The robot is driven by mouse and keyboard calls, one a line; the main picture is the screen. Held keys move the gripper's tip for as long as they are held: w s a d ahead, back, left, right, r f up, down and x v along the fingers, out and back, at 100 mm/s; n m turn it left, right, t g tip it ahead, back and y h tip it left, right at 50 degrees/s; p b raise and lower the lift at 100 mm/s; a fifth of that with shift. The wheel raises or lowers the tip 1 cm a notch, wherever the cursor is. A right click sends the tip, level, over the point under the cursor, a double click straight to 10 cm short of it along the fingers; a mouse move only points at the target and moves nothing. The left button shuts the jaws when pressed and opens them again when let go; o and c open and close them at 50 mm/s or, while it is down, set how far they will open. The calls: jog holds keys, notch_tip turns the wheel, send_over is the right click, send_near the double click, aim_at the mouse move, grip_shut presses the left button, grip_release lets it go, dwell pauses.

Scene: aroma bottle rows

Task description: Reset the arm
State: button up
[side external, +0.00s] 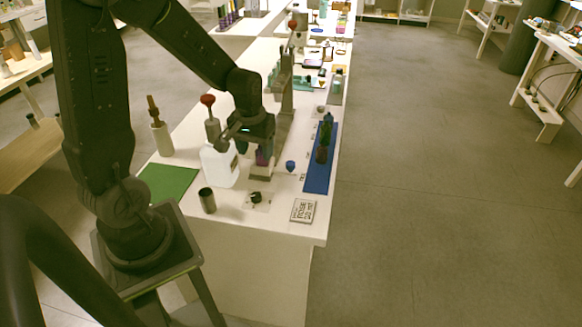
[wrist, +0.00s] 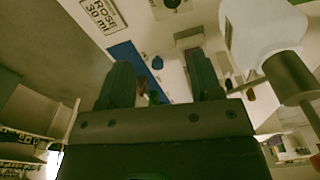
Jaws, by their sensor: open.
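My gripper (side external: 262,150) hangs over the white table in the side external view, close above a small pale block. A purple patch (side external: 263,158) shows at its fingertips; I cannot tell whether it is touched. In the wrist view the two dark fingers of my gripper (wrist: 160,78) stand wide apart, with no object clearly held between them. Dark bottles (side external: 323,143), reddish and green, stand in a row on a blue strip (side external: 317,177) to the right of my gripper. A small blue item (side external: 290,166) sits between my gripper and the strip; it also shows in the wrist view (wrist: 157,62).
A dark cylinder (side external: 207,200), a small dark item (side external: 256,197) and a "ROSE 30 ml" card (side external: 303,210) lie nearer the front edge. More goods crowd the table's far end.

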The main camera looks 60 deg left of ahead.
jog(key=s+d+r+m+t, duration=0.2)
jog(key=s+d+r+m, duration=0.1)
jog(key=s+d+r, duration=0.2)
jog(key=s+d+r+m+t, duration=0.2)
jog(key=s+d+r+m, duration=0.2)
jog(key=d+r, duration=0.5)
notch_tip(320, 180, up, 2)
jog(key=shift+s+r+t, duration=0.25)
jog(key=shift+s+t, duration=0.15)
jog(key=shift+s, duration=0.25)
